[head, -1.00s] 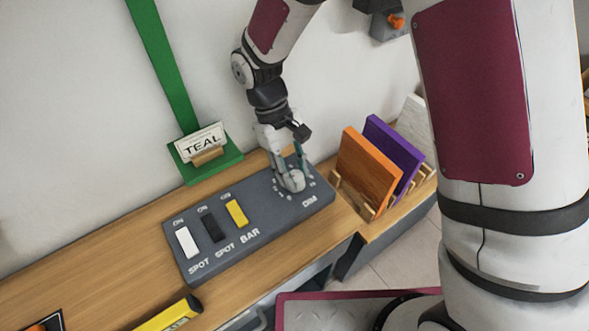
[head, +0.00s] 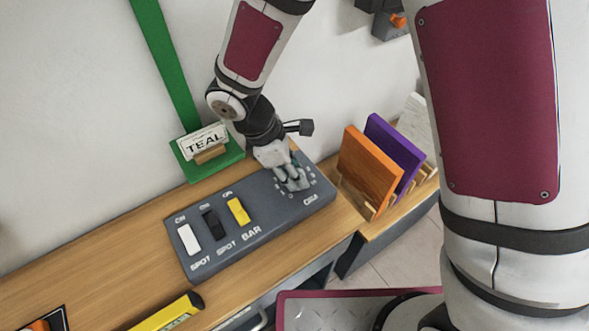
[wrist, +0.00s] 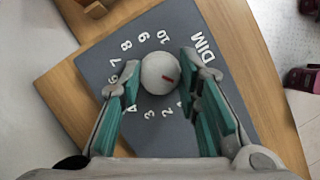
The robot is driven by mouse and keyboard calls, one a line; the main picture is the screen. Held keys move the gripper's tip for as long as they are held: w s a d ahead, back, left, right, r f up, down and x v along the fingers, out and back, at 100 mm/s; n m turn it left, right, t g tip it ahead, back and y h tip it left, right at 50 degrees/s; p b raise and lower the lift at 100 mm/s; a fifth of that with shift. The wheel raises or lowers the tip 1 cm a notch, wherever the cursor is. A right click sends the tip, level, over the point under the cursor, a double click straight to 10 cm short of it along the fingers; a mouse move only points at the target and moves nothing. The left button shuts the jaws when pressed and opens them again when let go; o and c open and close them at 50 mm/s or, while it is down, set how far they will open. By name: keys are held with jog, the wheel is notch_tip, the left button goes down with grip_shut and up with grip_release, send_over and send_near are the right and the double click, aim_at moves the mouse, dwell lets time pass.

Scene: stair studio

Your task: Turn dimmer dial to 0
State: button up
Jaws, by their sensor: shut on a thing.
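The dimmer dial (wrist: 160,73) is a round pale grey knob with a short red mark, on the DIM end of the dark grey control panel (head: 250,232). The wrist view shows the red mark right of the knob's middle, pointing toward the right finger. Printed numbers from 1 to 10 ring the knob; some are covered by the fingers, and I cannot see the 0. My gripper (wrist: 161,68) is shut on the dial, with one finger on each side. In the head view my gripper (head: 291,183) hides most of the knob.
The panel also carries white (head: 188,239), black (head: 213,225) and yellow (head: 238,211) switches. A TEAL sign (head: 206,141) stands behind it. Orange (head: 368,168) and purple (head: 398,150) boards stand in a rack to the right. A yellow object (head: 170,315) lies in front.

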jog(key=shift+n, duration=0.6)
jog(key=shift+n+t, duration=0.3)
jog(key=o, duration=1.1)
jog(key=v, duration=1.2)
jog(key=shift+d, duration=0.1)
jog(key=shift+r, duration=0.1)
